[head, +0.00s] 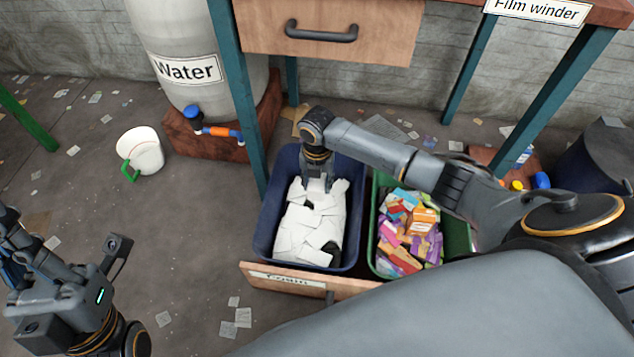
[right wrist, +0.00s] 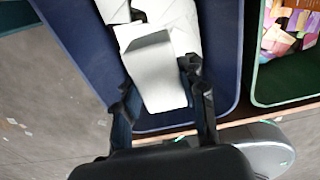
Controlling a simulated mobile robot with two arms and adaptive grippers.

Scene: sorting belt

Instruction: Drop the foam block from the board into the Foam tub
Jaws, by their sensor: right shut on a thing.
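My right gripper (head: 318,184) is over the back part of the blue tub (head: 263,232), pointing down. In the right wrist view its two fingers (right wrist: 162,88) are shut on a pale foam block (right wrist: 160,88), one on each side. The block is above white foam pieces (head: 298,228) that fill much of the tub. Whether it touches them I cannot tell. The label (head: 285,278) on the wooden board in front of the tub is hard to read. My left gripper (head: 12,238) is at the left edge, partly cut off, far from the tub; its jaws are unclear.
A green tub (head: 374,240) of colourful cartons stands right beside the blue one. A table leg (head: 238,95) rises just left of the tub. A white water tank (head: 175,35) and a white bucket (head: 145,148) are farther left. Open floor lies left of the tubs.

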